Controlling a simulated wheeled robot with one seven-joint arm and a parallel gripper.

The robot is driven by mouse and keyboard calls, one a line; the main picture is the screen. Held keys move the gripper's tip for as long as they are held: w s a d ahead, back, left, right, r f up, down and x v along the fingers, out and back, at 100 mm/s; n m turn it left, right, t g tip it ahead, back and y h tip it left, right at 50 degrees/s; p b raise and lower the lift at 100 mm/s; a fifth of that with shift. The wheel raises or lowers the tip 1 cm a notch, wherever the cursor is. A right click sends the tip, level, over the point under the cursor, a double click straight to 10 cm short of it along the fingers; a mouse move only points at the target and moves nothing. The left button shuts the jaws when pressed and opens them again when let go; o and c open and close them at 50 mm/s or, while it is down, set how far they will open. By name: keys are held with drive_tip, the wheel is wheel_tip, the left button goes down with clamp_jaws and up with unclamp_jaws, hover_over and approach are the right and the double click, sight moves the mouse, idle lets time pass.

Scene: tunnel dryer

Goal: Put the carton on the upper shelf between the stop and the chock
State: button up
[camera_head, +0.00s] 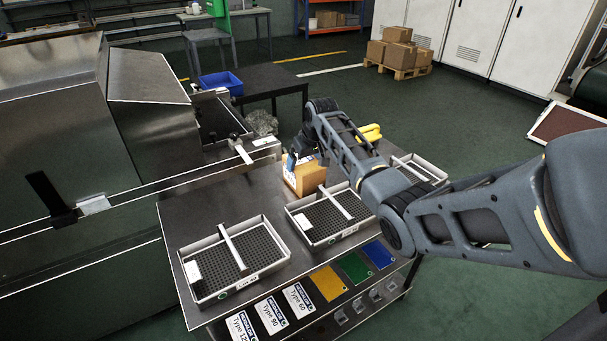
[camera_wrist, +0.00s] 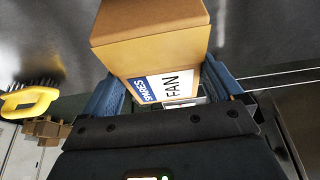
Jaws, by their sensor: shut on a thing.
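The carton (camera_head: 305,178) is a small tan box at the back of the dark bench, seen beyond the trays. In the wrist view the carton (camera_wrist: 150,35) has a white and blue label reading FAN SPARES and sits between two blue fingers. My gripper (camera_wrist: 163,90) is shut on it. In the head view my forearm partly hides the gripper. I cannot tell whether the carton touches the bench top. I cannot clearly make out the upper shelf, the stop or the chock in either view.
Grey trays with perforated dark floors stand on the bench (camera_head: 180,222), including one at the left (camera_head: 268,235) and one in the middle (camera_head: 290,209). A yellow-handled brush (camera_wrist: 28,101) lies near the carton. A steel rail (camera_head: 150,195) runs in from the left.

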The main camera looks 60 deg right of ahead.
drive_tip(key=c, duration=0.7)
drive_tip(key=shift+r, duration=0.1)
drive_tip(key=shift+c, duration=0.8)
